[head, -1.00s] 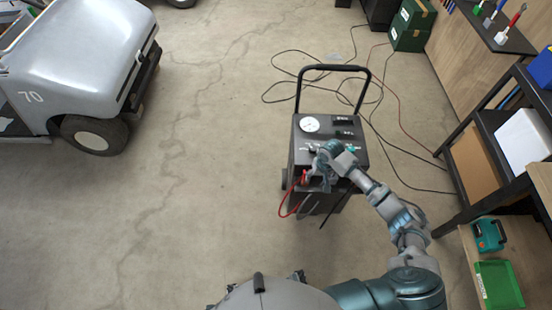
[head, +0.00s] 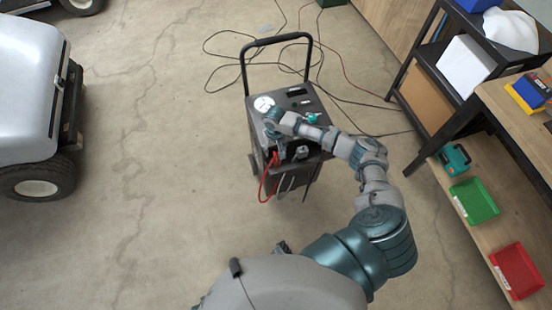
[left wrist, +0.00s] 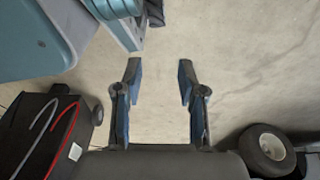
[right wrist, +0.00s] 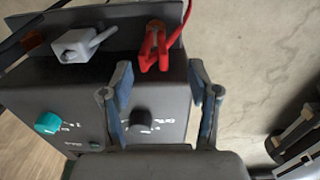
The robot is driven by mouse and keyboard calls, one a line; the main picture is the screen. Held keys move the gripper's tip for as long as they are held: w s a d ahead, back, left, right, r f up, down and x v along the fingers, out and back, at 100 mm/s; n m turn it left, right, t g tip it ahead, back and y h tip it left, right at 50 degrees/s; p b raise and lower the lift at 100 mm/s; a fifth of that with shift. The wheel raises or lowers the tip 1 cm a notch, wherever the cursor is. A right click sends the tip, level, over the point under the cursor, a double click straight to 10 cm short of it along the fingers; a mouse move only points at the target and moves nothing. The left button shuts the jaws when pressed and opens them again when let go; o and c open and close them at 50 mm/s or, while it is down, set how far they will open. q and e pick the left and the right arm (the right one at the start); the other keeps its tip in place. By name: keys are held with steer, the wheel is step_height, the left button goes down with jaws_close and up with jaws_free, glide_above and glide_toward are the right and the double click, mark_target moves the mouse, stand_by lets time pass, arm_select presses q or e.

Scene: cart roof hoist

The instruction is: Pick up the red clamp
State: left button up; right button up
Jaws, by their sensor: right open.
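The red clamp (right wrist: 154,45) sits at the edge of the dark wheeled charger cart (right wrist: 170,120) in the right wrist view, with a red cable running up from it. In the head view the red clamp (head: 276,158) is small, at the cart's front edge, partly hidden by my right gripper (head: 277,142). My right gripper (right wrist: 161,78) is open and empty; its fingertips are just short of the clamp, one on either side of its line. My left gripper (left wrist: 160,65) is open and empty above the floor in the left wrist view.
A grey lever-like part (right wrist: 76,45) is beside the red clamp. The cart's black handle (head: 278,40) stands behind it, with cables on the floor. Shelves (head: 460,95) and a green bin (head: 475,201) are at right. A white vehicle (head: 30,95) is at left; the floor between is clear.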

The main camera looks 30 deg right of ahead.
mark_target(277, 156)
steer(key=shift+s+a+f, duration=0.1)
steer(key=shift+f, duration=0.15)
steer(key=f, duration=0.2)
steer(key=d+f+b, duration=0.1)
steer(key=f, duration=0.2)
steer(key=shift+s, duration=0.2)
steer(key=shift+d+f, duration=0.2)
steer(key=shift+d, duration=0.1)
steer(key=shift+a+r, duration=0.15)
steer(key=shift+a, duration=0.15)
steer(key=c, duration=0.3)
steer(key=shift+a, duration=0.2)
steer(key=c, duration=0.4)
steer(key=shift+a+r, duration=0.1)
steer(key=shift+a, duration=0.1)
jaws_close()
arm_select(q)
steer(key=shift+w+d+r, duration=0.25)
steer(key=shift+w+r, duration=0.85)
arm_select(e)
steer(key=shift+d, duration=0.15)
